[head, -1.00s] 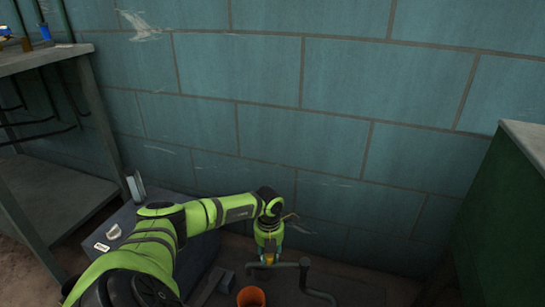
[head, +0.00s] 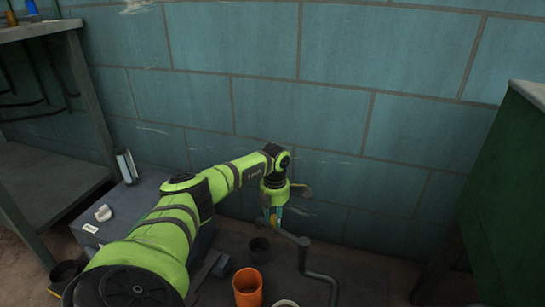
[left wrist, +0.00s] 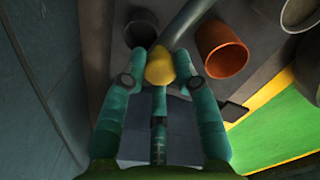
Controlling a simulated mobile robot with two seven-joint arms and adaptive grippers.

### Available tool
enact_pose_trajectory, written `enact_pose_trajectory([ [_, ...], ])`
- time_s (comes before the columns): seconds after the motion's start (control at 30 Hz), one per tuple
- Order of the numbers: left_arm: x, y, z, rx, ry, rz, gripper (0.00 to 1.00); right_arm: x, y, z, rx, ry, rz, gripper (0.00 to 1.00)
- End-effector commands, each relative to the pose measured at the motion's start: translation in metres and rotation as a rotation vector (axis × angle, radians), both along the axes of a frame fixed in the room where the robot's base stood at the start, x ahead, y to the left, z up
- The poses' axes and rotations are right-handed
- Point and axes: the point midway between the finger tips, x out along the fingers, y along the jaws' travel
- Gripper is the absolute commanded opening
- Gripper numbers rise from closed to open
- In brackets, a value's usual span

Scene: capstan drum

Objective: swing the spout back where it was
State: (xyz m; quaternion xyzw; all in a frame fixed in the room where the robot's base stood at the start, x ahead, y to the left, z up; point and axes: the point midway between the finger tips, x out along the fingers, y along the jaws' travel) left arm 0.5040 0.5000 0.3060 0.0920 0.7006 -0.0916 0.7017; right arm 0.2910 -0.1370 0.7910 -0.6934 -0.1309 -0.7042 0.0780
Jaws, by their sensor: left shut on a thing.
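The spout is a dark grey bent pipe (head: 304,262) on the floor side of the wall, right of the orange cup in the head view. Its arm also shows in the left wrist view (left wrist: 188,20), leading to a yellow end piece (left wrist: 160,66). My left gripper (head: 274,212) is at that free end, close to the wall. Its teal fingers (left wrist: 160,80) are closed around the yellow end piece in the left wrist view. The fingertips are small and partly hidden in the head view. My right gripper is in neither view.
An orange cup (head: 248,286), a black cup (head: 259,246) and a pale round container (head: 285,303) stand near the spout. A teal block wall (head: 330,100) is close behind. A green cabinet (head: 505,200) stands right, a grey bench (head: 40,30) left.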

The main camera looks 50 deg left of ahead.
Motion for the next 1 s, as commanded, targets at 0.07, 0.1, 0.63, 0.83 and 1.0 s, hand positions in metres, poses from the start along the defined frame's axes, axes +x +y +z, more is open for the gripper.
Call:
enact_pose_trajectory([
  [0.07,0.0,0.001,-0.001,0.003,0.003,-0.011,0.0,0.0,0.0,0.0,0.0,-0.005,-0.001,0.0],
  [0.1,0.001,0.001,-0.001,0.003,0.003,-0.015,0.0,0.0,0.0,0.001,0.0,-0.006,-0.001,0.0],
  [0.63,0.002,0.001,0.0,0.003,-0.002,-0.018,0.54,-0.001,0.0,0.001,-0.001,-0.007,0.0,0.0],
  [0.83,0.002,0.0,0.0,0.001,0.0,-0.017,0.54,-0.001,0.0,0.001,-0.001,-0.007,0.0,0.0],
  [1.0,0.002,0.001,0.009,0.001,-0.002,-0.018,0.54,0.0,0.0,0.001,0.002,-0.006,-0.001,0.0],
])
